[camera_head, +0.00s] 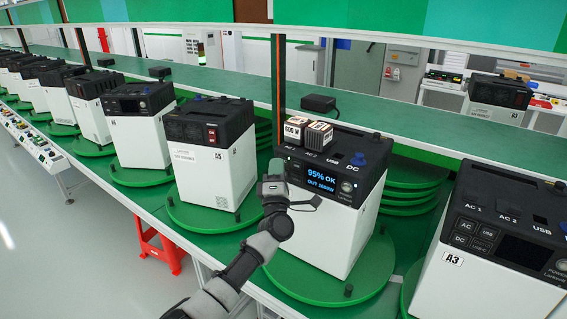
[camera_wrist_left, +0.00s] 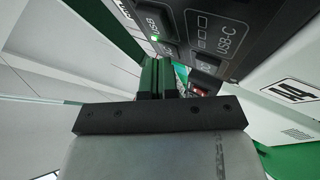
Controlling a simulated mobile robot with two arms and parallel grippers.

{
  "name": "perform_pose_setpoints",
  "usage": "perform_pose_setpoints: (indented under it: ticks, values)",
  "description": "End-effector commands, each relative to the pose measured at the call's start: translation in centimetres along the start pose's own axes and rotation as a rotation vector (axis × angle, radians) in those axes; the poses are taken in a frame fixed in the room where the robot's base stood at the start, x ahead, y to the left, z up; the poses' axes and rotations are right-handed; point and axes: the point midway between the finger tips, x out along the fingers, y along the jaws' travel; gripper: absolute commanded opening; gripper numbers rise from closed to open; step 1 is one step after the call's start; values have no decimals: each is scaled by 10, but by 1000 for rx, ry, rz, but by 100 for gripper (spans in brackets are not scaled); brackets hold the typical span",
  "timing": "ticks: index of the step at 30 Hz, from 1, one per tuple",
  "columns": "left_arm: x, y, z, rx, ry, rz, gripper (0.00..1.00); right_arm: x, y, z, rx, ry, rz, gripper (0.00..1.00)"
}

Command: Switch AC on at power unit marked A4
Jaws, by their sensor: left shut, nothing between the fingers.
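The power unit (camera_head: 320,222) stands on a green turntable in the middle of the head view, a white box with a black top. Its display (camera_head: 321,180) is lit and reads 95% OK with an OUT line below. The A4 label (camera_wrist_left: 292,95) shows on its white front in the wrist view. My left gripper (camera_head: 275,168) is shut and empty at the left part of its black front panel; its fingertips (camera_wrist_left: 158,75) are close to the buttons. The USB button (camera_wrist_left: 152,22) has a green light beside it. The fingers partly hide another button; contact cannot be told. My right gripper is not in view.
Unit A3 (camera_head: 490,250) stands close on the right, unit A5 (camera_head: 210,155) on the left, with more units beyond. A red stool (camera_head: 160,245) stands below the line.

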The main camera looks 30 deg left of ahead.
Motion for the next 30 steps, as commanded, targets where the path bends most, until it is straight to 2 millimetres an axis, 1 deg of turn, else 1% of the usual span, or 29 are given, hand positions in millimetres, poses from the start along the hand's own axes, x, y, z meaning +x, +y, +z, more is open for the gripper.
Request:
perform_pose_setpoints:
  ticks: [9,18,30]
  values:
    - [0,1,0,0,-1,1,0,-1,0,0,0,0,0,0]
    - [-9,8,-6,1,-1,-1,0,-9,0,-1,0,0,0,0]
    - [-12,9,-8,0,-1,0,0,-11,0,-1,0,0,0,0]
